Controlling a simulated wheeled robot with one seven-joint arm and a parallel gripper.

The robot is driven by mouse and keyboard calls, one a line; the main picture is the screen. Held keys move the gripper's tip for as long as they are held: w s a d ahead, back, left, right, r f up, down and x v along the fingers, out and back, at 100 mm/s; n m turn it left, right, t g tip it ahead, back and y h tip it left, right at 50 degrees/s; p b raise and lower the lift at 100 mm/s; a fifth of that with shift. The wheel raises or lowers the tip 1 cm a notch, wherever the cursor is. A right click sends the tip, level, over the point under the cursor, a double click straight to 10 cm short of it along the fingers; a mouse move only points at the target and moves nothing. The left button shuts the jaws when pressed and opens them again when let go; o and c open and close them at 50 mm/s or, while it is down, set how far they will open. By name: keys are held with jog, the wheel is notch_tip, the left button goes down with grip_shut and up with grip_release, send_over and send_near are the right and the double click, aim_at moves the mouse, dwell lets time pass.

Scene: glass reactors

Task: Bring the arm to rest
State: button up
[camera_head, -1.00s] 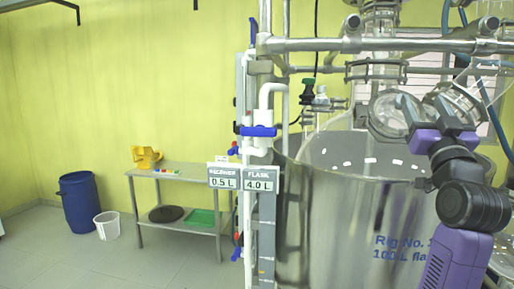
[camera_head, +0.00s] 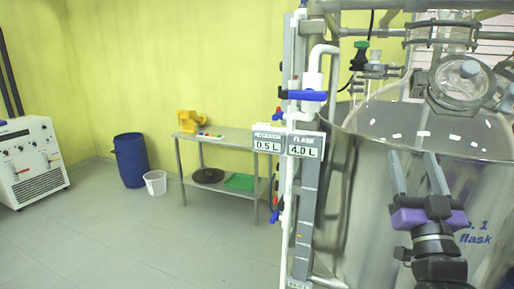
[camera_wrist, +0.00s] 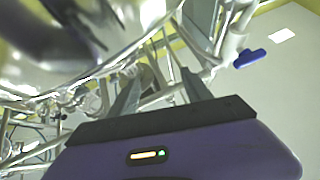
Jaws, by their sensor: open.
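My gripper (camera_head: 414,172) is at the lower right of the head view, in front of the large reactor vessel (camera_head: 362,196). Its two grey fingers point up and stand apart, with nothing between them. In the wrist view my gripper (camera_wrist: 160,92) shows its fingers spread above the purple palm, also empty. My arm is raised, and only its end shows at the bottom edge of the head view. I cannot tell how far the fingers are from the vessel wall.
Pipes and a blue-handled valve (camera_head: 303,95) stand left of the vessel, with display signs (camera_head: 304,145). A metal table (camera_head: 228,142) stands behind. A blue barrel (camera_head: 131,160), a white bin (camera_head: 155,183) and a white cabinet (camera_head: 30,160) stand left. The left floor is clear.

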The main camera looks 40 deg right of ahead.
jog(key=a+f+n+t+y, duration=0.2)
jog(key=a+f+n+y, duration=0.55)
jog(key=a+f, duration=1.3)
jog(key=s+a+f+n+g+y, duration=0.2)
jog(key=s+a+f+g+y, duration=0.2)
jog(key=s+a+f+y, duration=0.7)
jog(key=s+a, duration=0.3)
jog(key=shift+a, duration=0.35)
